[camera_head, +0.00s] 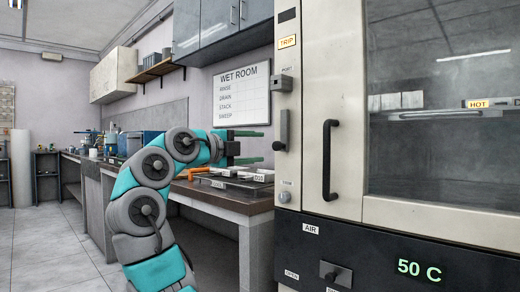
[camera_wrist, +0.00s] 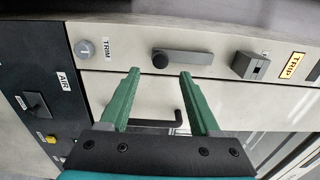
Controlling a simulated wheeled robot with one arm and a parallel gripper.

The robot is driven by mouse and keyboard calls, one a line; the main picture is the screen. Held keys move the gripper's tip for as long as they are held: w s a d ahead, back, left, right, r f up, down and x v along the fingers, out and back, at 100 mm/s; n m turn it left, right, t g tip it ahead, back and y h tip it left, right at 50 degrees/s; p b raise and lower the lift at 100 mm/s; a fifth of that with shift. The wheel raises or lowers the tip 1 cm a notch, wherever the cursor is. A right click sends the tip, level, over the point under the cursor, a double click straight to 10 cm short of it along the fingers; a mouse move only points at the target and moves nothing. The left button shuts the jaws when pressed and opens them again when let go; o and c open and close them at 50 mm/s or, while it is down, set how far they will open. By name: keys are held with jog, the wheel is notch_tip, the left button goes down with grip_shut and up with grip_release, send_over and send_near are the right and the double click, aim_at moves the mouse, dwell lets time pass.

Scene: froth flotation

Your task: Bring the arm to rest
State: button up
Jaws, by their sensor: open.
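My arm, grey and teal, is raised and bent in the middle of the head view. My gripper (camera_head: 262,140) ends it, with two green fingers pointing right toward the oven's control strip. In the wrist view my gripper (camera_wrist: 161,73) is open, and nothing shows between its fingers. I cannot tell whether a fingertip touches the panel.
The oven (camera_head: 345,180) fills the right side, with a black door handle (camera_head: 330,160) and a display reading 50 C. A bench (camera_head: 240,203) with labelled trays and an orange-handled item stands below my gripper. Wall cabinets hang above. The floor at left (camera_head: 50,240) is clear.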

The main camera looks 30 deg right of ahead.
dwell(0.4)
jog(key=w+a+r+n+t+y, duration=0.1)
jog(key=w+a+r+n, duration=0.15)
jog(key=w+n, duration=0.45)
jog(key=s+d+f+n+g+y, duration=0.1)
jog(key=s+f+n+y, duration=0.1)
jog(key=s+f+n, duration=0.45)
jog(key=s+d+f+n+g+y, duration=0.1)
jog(key=s+f+n+y, duration=0.25)
jog(key=f, duration=0.65)
jog(key=s+d+f+n+g+y, duration=0.2)
jog(key=s+f+n, duration=0.35)
jog(key=f, duration=0.25)
jog(key=s+a+f+n+g+y, duration=0.1)
jog(key=s+a+f+n+y, duration=0.1)
jog(key=s+a+f, duration=0.3)
jog(key=s+a+f+n+g+y+p, duration=0.1)
jog(key=s+a+f, duration=0.5)
jog(key=s+f, duration=0.7)
jog(key=s+a+f+n+g+y, duration=0.3)
jog(key=s+f, duration=0.6)
jog(key=s, duration=0.6)
jog(key=a+n+y, duration=0.2)
jog(key=a+n, duration=0.1)
jog(key=shift+s+f+n, duration=0.15)
jog(key=shift+n, duration=0.2)
jog(key=shift+y, duration=0.25)
